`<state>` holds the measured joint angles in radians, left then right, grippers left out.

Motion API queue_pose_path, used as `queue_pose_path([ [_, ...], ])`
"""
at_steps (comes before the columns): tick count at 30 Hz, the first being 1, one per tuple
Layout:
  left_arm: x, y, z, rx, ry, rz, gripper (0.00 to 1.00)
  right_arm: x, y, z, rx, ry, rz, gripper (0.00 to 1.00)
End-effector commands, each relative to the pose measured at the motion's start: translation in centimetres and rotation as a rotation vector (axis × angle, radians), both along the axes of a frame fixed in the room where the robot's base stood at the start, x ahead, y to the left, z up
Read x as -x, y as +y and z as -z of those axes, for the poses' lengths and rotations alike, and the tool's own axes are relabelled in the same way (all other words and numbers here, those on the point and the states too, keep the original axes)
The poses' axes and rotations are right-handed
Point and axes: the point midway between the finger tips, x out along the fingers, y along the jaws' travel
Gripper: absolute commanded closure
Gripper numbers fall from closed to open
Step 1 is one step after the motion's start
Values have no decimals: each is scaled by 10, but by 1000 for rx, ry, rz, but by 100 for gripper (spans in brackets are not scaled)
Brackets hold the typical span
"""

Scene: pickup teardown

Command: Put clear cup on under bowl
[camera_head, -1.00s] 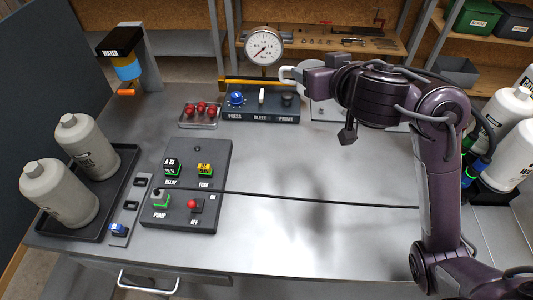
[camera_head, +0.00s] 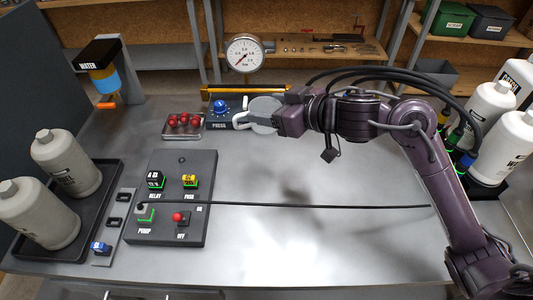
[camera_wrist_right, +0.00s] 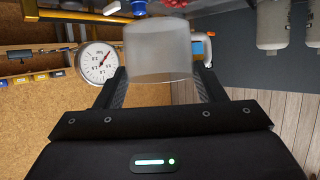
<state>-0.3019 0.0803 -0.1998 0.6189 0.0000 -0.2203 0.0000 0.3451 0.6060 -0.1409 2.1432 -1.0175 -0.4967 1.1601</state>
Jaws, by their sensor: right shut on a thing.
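The clear cup (camera_head: 264,114), a frosted see-through cup with a pale handle (camera_head: 240,116), is in my right gripper (camera_head: 280,118). In the right wrist view the cup (camera_wrist_right: 157,50) sits between the two fingers, which are shut on it. The blue and amber bowl (camera_head: 104,81) hangs below the black WATER head (camera_head: 97,53) at the far left of the bench, with an orange drain piece (camera_head: 106,102) beneath it. The cup is well to the right of the bowl and apart from it. My left gripper is not in view.
A red-knobbed tray (camera_head: 183,125) and the PRESS panel (camera_head: 219,110) lie between cup and bowl. A pressure gauge (camera_head: 243,54) stands behind. The control panel (camera_head: 172,230) and a bottle tray (camera_head: 104,180) are nearer. White bottles (camera_head: 502,147) stand at right.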

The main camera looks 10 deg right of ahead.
Motion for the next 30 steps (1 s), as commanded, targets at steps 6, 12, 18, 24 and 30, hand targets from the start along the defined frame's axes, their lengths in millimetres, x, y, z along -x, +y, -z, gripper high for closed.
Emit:
queue_pose_path([
  [6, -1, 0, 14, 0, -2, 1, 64, 0, 0, 60, -2, 5, 2, 63],
  [12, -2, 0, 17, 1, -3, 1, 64, 0, 0, 83, 0, -1, 1, 63],
  [18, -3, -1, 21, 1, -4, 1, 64, 0, 0, 108, -1, 3, 2, 63],
  [24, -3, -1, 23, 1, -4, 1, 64, 0, 0, 128, -1, 0, 1, 63],
  [30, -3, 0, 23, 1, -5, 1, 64, 0, 0, 128, 1, -2, 1, 63],
])
